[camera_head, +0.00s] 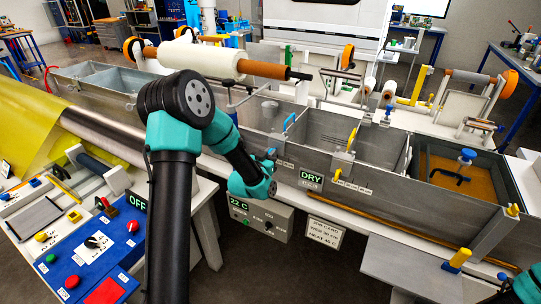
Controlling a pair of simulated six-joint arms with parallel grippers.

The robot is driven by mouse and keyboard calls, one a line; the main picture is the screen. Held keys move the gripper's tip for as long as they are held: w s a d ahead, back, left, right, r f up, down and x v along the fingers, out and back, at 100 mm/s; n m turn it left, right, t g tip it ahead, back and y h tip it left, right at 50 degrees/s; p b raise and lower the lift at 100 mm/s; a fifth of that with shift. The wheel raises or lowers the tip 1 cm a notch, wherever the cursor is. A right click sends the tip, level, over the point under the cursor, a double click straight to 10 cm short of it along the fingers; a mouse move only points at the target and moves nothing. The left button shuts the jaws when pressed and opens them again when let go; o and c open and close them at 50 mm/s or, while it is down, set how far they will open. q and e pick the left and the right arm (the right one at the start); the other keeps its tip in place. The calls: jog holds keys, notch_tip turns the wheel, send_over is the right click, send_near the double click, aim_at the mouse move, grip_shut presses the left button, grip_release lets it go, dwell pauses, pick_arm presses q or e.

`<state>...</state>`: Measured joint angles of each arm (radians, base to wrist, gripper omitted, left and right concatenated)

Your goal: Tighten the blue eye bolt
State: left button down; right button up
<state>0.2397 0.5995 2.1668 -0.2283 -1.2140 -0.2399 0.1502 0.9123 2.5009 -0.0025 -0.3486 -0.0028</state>
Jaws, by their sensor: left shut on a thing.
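My left arm reaches in from the lower left, with its wrist low in front of the long metal tank. My left gripper (267,159) is at the tank's front wall, mostly hidden by my own wrist. It is shut on the blue eye bolt (271,152), of which only a small blue part shows. A blue handle (289,122) stands on the divider just above and right of it. A yellow eye bolt (337,174) sits further right on the front wall, below a yellow handle (352,138). My right gripper is out of view.
The tank (375,205) runs across the middle, with an amber resin compartment (455,180) at right. A white roll (198,57) hangs above its left part. A control box (262,218) reading 22 C and a DRY sign (311,178) are close to my wrist.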

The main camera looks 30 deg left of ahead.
pick_arm(q)
jog(key=c, duration=1.2)
grip_release()
